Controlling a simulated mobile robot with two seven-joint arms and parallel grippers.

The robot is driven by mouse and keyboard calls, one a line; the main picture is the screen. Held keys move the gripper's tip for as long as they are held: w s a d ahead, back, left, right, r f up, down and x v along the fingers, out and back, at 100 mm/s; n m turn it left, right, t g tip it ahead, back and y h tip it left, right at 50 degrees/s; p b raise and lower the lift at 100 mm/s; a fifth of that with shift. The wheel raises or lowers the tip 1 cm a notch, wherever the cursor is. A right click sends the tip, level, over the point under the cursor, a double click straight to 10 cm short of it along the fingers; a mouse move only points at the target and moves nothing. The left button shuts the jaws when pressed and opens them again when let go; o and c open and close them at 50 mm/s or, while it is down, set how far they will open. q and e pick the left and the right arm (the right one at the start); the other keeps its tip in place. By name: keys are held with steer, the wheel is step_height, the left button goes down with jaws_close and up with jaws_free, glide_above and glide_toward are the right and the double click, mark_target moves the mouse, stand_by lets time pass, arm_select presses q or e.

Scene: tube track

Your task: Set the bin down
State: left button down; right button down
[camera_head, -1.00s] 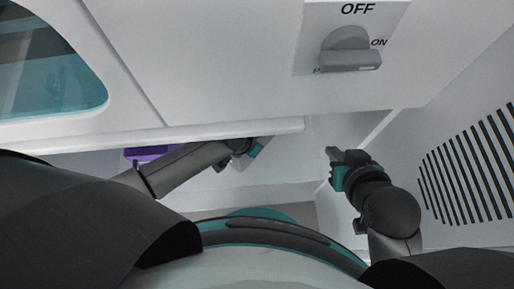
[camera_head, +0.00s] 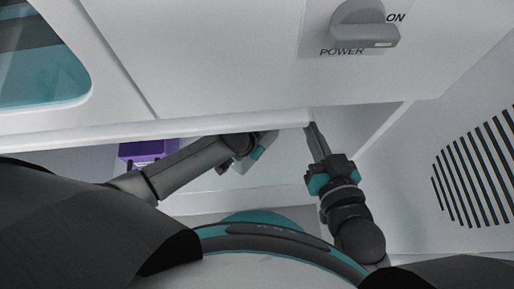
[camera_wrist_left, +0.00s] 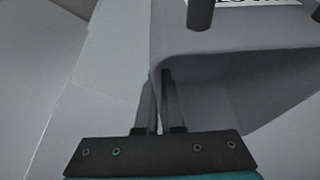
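A purple box-like thing (camera_head: 148,150), possibly the bin, shows at the left in the head view, under the machine's lower edge and partly hidden by my left forearm. My left gripper (camera_head: 264,143) is right of it and apart from it. In the left wrist view the fingers of my left gripper (camera_wrist_left: 159,104) are close together, with a thin light strip between them. They are at the edge of a grey panel (camera_wrist_left: 220,28); I cannot tell whether they grip it. My right gripper (camera_head: 314,138) points up at the machine's lower edge, its fingers seen as one narrow shape.
A large white machine front (camera_head: 220,60) fills the upper head view, with a grey power knob (camera_head: 365,28) and a blue-tinted window (camera_head: 40,60) at left. A side wall with a slotted vent (camera_head: 475,170) stands at right. Both grippers are close under the front's lower edge.

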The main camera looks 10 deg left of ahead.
arm_select(q)
steer(key=shift+f, duration=0.1)
stand_by(0.3)
steer(key=c, duration=1.5)
jaws_free()
steer(key=shift+f, duration=0.1)
steer(key=o, duration=0.5)
steer(key=shift+c, duration=0.2)
steer(key=shift+r, duration=0.2)
